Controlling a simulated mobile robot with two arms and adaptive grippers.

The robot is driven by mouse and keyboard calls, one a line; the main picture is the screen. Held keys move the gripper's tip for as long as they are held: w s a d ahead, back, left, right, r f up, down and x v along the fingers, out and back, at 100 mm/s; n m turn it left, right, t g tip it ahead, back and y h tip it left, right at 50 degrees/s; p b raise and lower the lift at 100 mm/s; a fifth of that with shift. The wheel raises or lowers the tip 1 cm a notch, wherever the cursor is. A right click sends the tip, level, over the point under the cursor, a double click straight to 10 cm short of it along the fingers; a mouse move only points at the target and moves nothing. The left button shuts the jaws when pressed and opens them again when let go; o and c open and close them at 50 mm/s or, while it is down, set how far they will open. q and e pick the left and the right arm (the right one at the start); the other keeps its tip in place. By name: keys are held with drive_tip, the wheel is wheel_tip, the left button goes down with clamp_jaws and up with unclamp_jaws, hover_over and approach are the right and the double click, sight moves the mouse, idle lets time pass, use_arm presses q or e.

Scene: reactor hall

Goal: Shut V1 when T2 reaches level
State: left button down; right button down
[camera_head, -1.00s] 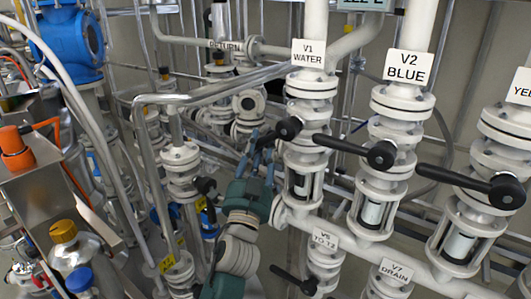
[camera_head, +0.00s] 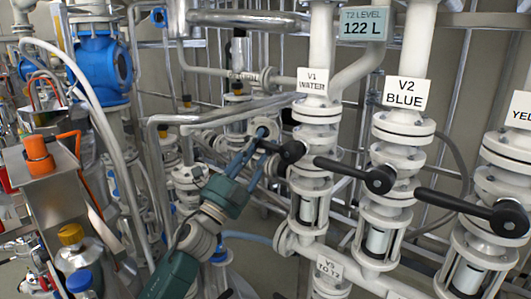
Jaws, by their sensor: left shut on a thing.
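The V1 valve has a white body under the "V1 WATER" label (camera_head: 311,81). Its black lever has a round hub (camera_head: 292,151) and points left and slightly up, much like the V2 lever. My left gripper (camera_head: 265,138) is shut on the V1 lever's outer end; its fingers hide part of it. The T2 level display (camera_head: 363,24) at the top reads 122 L. My right gripper is not in view.
The V2 BLUE valve's black lever (camera_head: 350,172) sits close to the right of V1. A third valve lever (camera_head: 455,204) is farther right. A "TO T2" label (camera_head: 328,267) is below. Pipes crowd behind my left gripper. A blue valve body (camera_head: 100,65) is at left.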

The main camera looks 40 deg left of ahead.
use_arm(q)
drive_tip(key=shift+s+a+r, duration=0.1)
drive_tip(key=shift+a+r, duration=0.15)
drive_tip(key=shift+r, duration=0.25)
drive_tip(key=c, duration=1.7)
unclamp_jaws()
drive_tip(key=shift+c, duration=0.2)
drive_tip(key=o, duration=0.4)
drive_tip(key=shift+w+f, duration=0.1)
drive_tip(key=shift+w, duration=0.1)
drive_tip(key=shift+c, duration=0.2)
drive_tip(key=shift+w+f, duration=0.15)
drive_tip(key=shift+f, duration=0.05)
drive_tip(key=shift+s+f, duration=0.1)
drive_tip(key=shift+s, duration=0.15)
drive_tip(key=v, duration=1.1)
drive_tip(key=shift+s+f, duration=0.15)
drive_tip(key=shift+s, duration=0.1)
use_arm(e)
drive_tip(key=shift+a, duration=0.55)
use_arm(q)
drive_tip(key=shift+a, duration=0.15)
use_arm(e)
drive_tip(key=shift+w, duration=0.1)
